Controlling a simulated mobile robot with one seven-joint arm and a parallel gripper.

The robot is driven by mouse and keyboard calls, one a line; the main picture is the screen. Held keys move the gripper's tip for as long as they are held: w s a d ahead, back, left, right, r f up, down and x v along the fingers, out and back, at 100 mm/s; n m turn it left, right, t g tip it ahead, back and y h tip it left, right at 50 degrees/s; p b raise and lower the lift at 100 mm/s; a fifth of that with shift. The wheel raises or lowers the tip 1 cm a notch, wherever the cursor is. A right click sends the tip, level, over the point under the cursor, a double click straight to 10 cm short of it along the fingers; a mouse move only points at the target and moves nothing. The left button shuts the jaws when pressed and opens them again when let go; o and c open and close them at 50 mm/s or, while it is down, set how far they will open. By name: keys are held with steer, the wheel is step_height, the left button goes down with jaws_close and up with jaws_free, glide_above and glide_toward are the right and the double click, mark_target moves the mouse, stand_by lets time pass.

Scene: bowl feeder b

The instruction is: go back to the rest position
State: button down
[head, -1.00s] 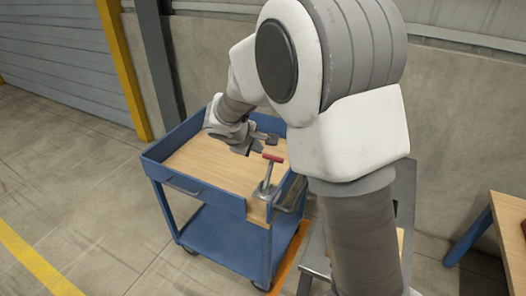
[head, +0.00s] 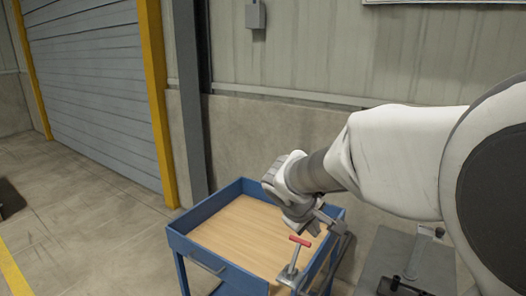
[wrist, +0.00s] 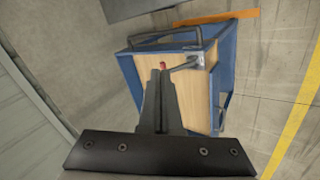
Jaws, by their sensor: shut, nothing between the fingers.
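My gripper (head: 316,222) is above the near right part of a blue cart (head: 207,262) with a wooden top, close to a red-handled toggle clamp (head: 300,241) on the cart's corner. In the wrist view my gripper (wrist: 160,78) has its two dark fingers together with nothing between them. The blue cart (wrist: 228,70) lies beyond the fingers there, and the clamp's red tip (wrist: 163,66) shows just past the fingertips. The wooden top (head: 245,232) is bare apart from the clamp.
A grey surface (head: 378,262) with dark fixtures stands to the right of the cart, partly behind my arm. A grey post (head: 188,120) and a yellow post (head: 155,110) rise behind the cart.

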steer(key=s+d+r+m+y, duration=0.1)
steer(key=s+r+m+y, duration=0.1)
steer(key=s, duration=0.9)
steer(key=s+d+r+m+y, duration=0.1)
steer(key=s+m, duration=0.4)
steer(key=s, duration=0.7)
steer(key=shift+r+y, duration=0.7)
steer(key=shift+r, duration=0.05)
steer(key=c, duration=1.6)
jaws_free()
steer(key=shift+w, duration=0.1)
